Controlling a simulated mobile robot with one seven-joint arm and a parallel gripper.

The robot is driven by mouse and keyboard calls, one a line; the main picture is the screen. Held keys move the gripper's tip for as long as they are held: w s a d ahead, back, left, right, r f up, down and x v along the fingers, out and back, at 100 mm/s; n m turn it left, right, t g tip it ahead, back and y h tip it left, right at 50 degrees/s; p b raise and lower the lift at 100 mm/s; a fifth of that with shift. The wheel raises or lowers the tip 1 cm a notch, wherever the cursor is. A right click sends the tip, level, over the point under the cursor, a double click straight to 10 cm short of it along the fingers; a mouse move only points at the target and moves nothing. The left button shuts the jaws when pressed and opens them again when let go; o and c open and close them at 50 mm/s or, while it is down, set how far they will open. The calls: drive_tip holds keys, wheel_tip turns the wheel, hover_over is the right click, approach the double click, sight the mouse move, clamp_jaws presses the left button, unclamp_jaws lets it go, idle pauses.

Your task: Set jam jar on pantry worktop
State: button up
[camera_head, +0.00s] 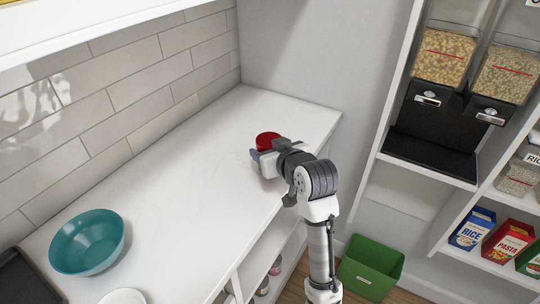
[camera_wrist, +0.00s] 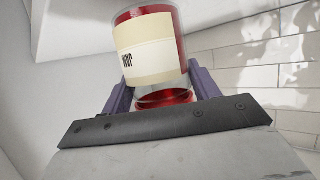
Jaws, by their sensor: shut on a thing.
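The jam jar (camera_wrist: 152,60) has red contents, clear glass and a cream label with dark letters. In the wrist view it sits between the two purple-grey fingers of my gripper (camera_wrist: 160,92), which is shut on it. In the head view only the red top of the jar (camera_head: 268,140) shows, and my gripper (camera_head: 266,160) hides the rest. My gripper is over the far right part of the white pantry worktop (camera_head: 190,175). I cannot tell whether the jar's base touches the worktop.
A teal bowl (camera_head: 87,243) stands on the worktop at the lower left, with a white dish (camera_head: 122,297) and a dark tray (camera_head: 22,280) near it. A tiled wall (camera_head: 130,90) runs behind. Shelves with grain dispensers (camera_head: 445,55) stand right. A green bin (camera_head: 370,268) is on the floor.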

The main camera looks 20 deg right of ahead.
drive_tip(key=shift+f, duration=1.05)
drive_tip(key=shift+f, duration=0.1)
drive_tip(key=o, duration=1.2)
drive_tip(key=shift+s, duration=0.3)
drive_tip(key=b+v, duration=0.3)
drive_tip(key=v, duration=0.8)
drive_tip(key=shift+s+r, duration=0.2)
drive_tip(key=shift+r, duration=0.05)
